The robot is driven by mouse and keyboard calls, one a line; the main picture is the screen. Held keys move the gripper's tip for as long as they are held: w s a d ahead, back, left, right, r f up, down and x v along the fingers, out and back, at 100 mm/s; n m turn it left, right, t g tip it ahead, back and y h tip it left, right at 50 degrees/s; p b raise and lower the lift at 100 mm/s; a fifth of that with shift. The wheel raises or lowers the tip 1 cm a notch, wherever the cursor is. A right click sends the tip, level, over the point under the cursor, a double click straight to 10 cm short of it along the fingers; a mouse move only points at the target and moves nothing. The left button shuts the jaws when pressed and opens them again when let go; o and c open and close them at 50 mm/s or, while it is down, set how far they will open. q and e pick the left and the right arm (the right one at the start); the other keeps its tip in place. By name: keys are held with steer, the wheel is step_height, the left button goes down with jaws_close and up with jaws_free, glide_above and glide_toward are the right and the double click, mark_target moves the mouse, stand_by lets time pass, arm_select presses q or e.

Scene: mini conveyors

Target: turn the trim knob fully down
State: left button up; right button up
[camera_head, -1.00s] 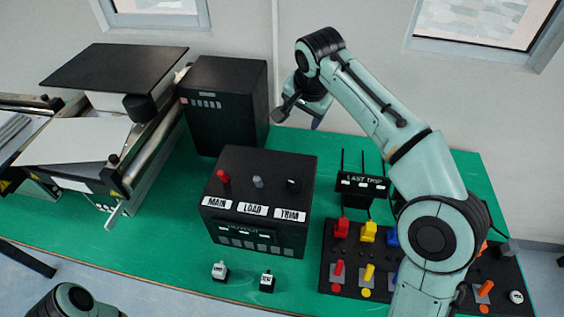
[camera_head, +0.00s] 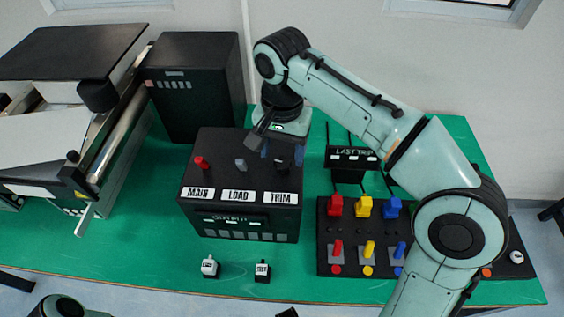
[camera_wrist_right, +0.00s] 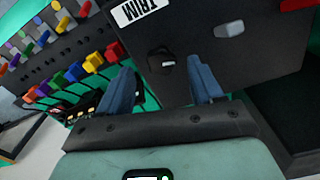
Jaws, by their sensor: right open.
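The trim knob (camera_head: 281,166) is a small black knob on top of the black control box (camera_head: 190,206), above the TRIM label (camera_head: 281,198). A small pale mark shows on the knob in the right wrist view (camera_wrist_right: 162,60). My right gripper (camera_head: 282,153) is open, with its blue fingers over the right part of the box top. In the right wrist view its fingertips (camera_wrist_right: 163,66) stand on either side of the knob, with a gap on each side. I cannot tell whether the fingers reach down to the knob's height. My left gripper is not in view.
A red switch (camera_head: 201,162) and a grey switch (camera_head: 240,164) stand left of the knob on the same box. A panel of coloured levers (camera_head: 327,262) lies to the right, with the LAST TRIP stand (camera_head: 350,157) behind.

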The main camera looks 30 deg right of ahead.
mark_target(282, 163)
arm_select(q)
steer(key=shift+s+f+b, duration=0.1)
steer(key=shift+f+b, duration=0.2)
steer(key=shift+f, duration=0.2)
arm_select(e)
steer(key=shift+f, duration=1.5)
steer(key=shift+c, duration=0.4)
steer(key=c, duration=1)
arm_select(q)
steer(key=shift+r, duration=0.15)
